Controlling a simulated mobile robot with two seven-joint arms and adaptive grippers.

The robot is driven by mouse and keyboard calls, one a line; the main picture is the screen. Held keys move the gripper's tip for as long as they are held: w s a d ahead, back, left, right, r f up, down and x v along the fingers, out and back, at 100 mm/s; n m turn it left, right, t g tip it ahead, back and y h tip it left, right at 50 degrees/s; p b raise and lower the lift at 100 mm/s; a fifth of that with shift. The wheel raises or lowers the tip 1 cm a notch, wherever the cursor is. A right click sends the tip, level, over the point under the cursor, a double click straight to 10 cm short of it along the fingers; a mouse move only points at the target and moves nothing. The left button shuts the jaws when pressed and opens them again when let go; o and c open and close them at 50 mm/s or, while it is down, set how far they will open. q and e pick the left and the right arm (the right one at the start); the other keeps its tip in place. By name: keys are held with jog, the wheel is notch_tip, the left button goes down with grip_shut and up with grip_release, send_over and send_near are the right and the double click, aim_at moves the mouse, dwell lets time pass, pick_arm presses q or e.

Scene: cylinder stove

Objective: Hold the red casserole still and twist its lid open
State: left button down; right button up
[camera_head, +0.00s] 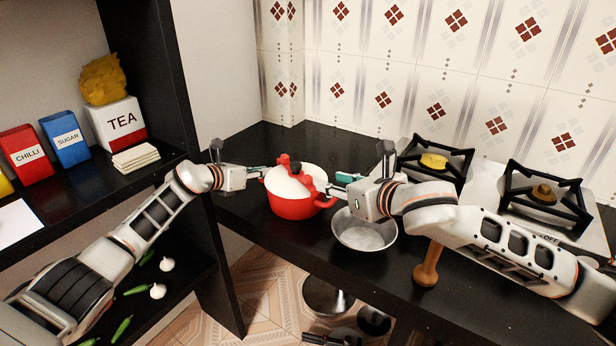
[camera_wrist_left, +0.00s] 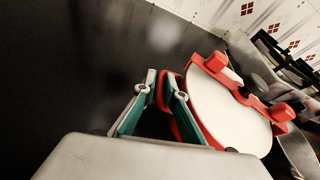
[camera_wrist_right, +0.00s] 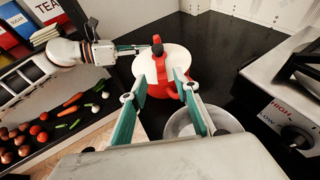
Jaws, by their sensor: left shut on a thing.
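The red casserole (camera_head: 290,205) stands on the black counter, with its white lid (camera_head: 306,178) on top. The lid has raised red parts and a dark knob (camera_wrist_right: 157,49). My left gripper (camera_head: 258,172) is at the casserole's left side, its fingers closed around a red side handle (camera_wrist_left: 163,92). The lid also shows in the left wrist view (camera_wrist_left: 225,112). My right gripper (camera_head: 338,184) is just right of the casserole. In the right wrist view its fingers are apart, with the lid and red pot beyond them; whether they touch it cannot be told.
A metal bowl (camera_head: 364,232) stands below my right gripper, close to the casserole. A stove (camera_head: 485,185) with black burner grates is at the right. A wooden pestle-like object (camera_head: 427,265) stands at the front edge. Counter behind the casserole is clear.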

aim_at(308, 176)
jog(key=x, duration=1.2)
jog(key=shift+s, duration=0.1)
grip_shut()
